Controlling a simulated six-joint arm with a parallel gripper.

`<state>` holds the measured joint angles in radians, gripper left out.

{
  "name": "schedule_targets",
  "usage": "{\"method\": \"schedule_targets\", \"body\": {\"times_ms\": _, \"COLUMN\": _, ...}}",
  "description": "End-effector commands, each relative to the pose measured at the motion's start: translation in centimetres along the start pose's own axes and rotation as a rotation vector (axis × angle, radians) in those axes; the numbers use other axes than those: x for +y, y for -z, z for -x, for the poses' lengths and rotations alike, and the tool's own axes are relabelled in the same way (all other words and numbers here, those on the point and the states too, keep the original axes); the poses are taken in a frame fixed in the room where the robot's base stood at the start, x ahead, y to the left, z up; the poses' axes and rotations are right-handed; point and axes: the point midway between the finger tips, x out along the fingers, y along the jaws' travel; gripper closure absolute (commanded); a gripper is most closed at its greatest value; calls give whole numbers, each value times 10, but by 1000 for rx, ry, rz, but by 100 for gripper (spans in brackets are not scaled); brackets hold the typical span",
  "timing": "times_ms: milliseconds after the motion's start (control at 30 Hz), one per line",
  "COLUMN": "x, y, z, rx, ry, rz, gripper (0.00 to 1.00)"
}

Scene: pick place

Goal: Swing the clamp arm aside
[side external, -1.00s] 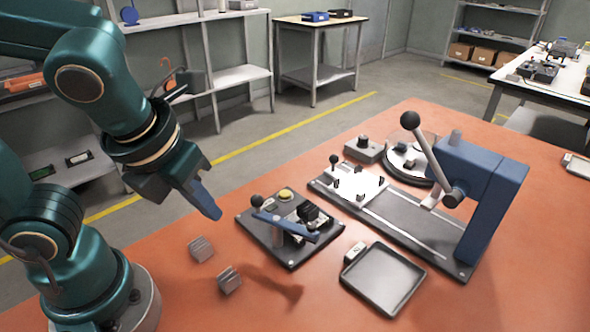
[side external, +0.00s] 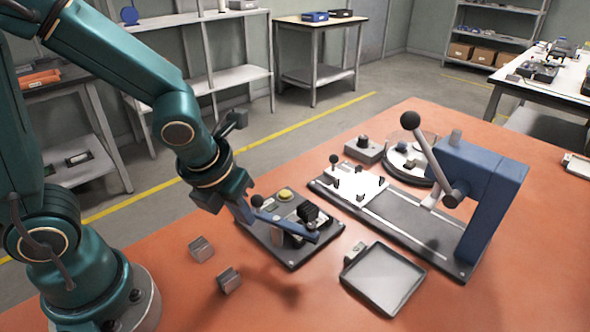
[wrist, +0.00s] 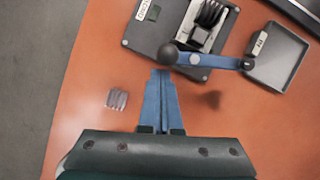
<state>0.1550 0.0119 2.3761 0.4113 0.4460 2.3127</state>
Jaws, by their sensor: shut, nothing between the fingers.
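The clamp arm (side external: 290,225) is a blue bar with a black ball knob (side external: 257,201) at one end, mounted over a dark fixture plate (side external: 295,262). It lies across the plate's near side, beside a black finned part (side external: 308,212) in a light holder. In the wrist view the clamp arm (wrist: 220,62) runs left to right, its knob (wrist: 168,54) just beyond my fingertips. My gripper (side external: 244,214) is shut and empty, its blue fingers (wrist: 161,78) pointing down beside the knob. I cannot tell whether they touch it. My fingers overlap the plate's edge in view.
Two small grey blocks (side external: 201,249) (side external: 229,280) lie left of the plate. A dark tray (side external: 383,278) is to its right. A tall blue press (side external: 490,195) with a lever stands behind the tray. The orange table (side external: 330,305) is clear at the front.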

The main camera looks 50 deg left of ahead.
Motion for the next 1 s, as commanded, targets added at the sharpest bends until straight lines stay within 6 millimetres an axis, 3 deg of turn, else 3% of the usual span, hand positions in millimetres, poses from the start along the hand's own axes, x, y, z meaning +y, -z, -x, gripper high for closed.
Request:
{"method": "schedule_targets", "body": {"times_ms": 300, "x": 1, "y": -1, "z": 0, "rx": 0, "ry": 0, "rz": 1, "gripper": 100}}
{"method": "schedule_targets", "body": {"times_ms": 600, "x": 9, "y": -16, "z": -6, "rx": 0, "ry": -1, "rz": 1, "gripper": 100}}
{"method": "schedule_targets", "body": {"times_ms": 1000, "x": 10, "y": -14, "z": -5, "rx": 0, "ry": 0, "rz": -1, "gripper": 100}}
